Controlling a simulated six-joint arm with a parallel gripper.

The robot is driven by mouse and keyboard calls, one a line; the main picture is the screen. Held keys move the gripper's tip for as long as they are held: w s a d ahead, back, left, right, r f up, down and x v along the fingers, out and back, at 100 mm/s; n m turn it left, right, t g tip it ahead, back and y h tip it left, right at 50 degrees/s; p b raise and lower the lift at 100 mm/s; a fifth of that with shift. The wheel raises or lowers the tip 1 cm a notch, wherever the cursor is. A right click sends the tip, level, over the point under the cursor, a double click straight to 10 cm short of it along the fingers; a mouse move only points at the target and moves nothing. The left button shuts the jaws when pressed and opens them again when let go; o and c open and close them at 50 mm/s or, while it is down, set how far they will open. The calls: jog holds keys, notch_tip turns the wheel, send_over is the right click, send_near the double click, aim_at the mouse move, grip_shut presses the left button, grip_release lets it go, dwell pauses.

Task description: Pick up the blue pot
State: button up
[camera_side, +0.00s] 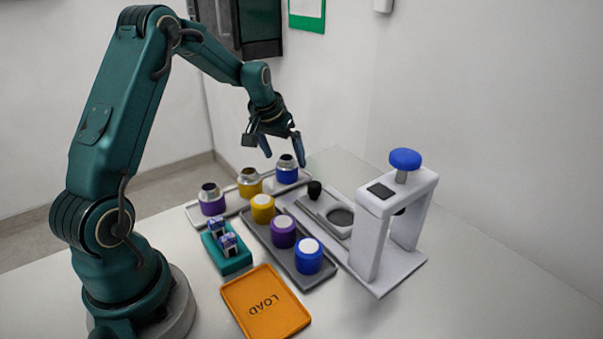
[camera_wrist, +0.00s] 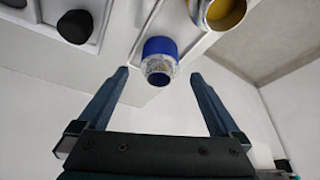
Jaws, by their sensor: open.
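The blue pot (camera_side: 287,171) stands at the far right end of a light tray. It has a blue band and a silvery, narrower top with a dark opening. In the wrist view the blue pot (camera_wrist: 159,62) lies ahead of and between the two fingers, near the tip line, with space on both sides. My gripper (camera_side: 284,150) is open and empty, just above the pot in the side view. Both fingers also show in the wrist view (camera_wrist: 162,85). I cannot tell whether either finger touches the pot.
A yellow pot (camera_side: 249,184) and a purple pot (camera_side: 212,201) share the light tray (camera_side: 233,207). White-topped yellow, purple and blue (camera_side: 308,258) jars stand on a dark grey tray. A grey press (camera_side: 394,215) with a blue knob stands right. An orange LOAD tray (camera_side: 266,302) lies in front.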

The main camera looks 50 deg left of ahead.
aim_at(287, 163)
jog(key=shift+x, duration=1.8)
jog(key=shift+c, duration=0.3)
grip_shut()
